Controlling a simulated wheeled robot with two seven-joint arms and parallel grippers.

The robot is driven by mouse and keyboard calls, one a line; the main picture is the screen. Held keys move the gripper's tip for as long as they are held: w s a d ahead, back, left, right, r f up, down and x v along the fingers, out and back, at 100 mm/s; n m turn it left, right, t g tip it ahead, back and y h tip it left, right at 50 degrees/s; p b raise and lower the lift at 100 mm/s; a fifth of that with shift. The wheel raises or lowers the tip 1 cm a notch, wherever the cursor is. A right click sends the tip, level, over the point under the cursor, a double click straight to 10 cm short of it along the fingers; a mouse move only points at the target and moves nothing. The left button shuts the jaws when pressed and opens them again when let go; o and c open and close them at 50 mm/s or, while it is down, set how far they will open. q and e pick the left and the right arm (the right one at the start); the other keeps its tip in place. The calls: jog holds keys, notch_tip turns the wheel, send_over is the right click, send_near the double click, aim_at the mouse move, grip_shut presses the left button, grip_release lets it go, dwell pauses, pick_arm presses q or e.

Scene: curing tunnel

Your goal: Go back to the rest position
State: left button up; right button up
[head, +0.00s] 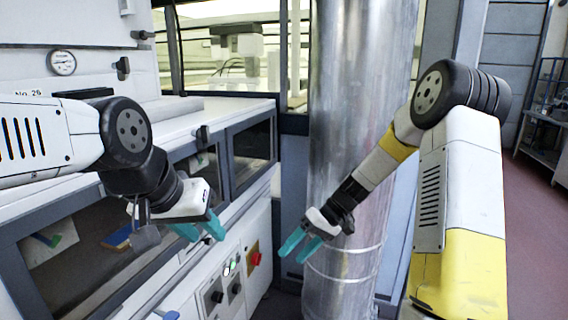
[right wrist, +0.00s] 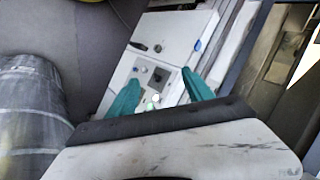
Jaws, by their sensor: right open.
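My left gripper (head: 200,230) hangs in front of the white machine's windowed front in the head view, its teal fingers pointing down and right. The fingers look a little apart, but the angle hides whether there is anything between them. My right gripper (head: 294,248) is open and empty, in front of the large silver duct (head: 358,130). Its two teal fingers also show apart in the right wrist view (right wrist: 160,92), with the control panel (right wrist: 158,75) beyond them. Neither gripper visibly touches the machine or the duct.
The white machine (head: 232,108) fills the left side, with dark windows and a control panel with a red button (head: 255,258). A shelf rack (head: 545,120) stands far right beside open reddish floor (head: 535,210).

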jog(key=s+d+r+m+t+h, duration=0.2)
jog(key=s+d+r+t+h, duration=0.1)
jog(key=s+r, duration=0.6)
jog(key=s+d+r+m+t+h, duration=0.3)
jog(key=s+d+r+t, duration=0.2)
jog(key=s+d+r, duration=0.3)
jog(key=v, duration=0.4)
jog(key=shift+s+a, duration=0.25)
jog(key=shift+a, duration=0.1)
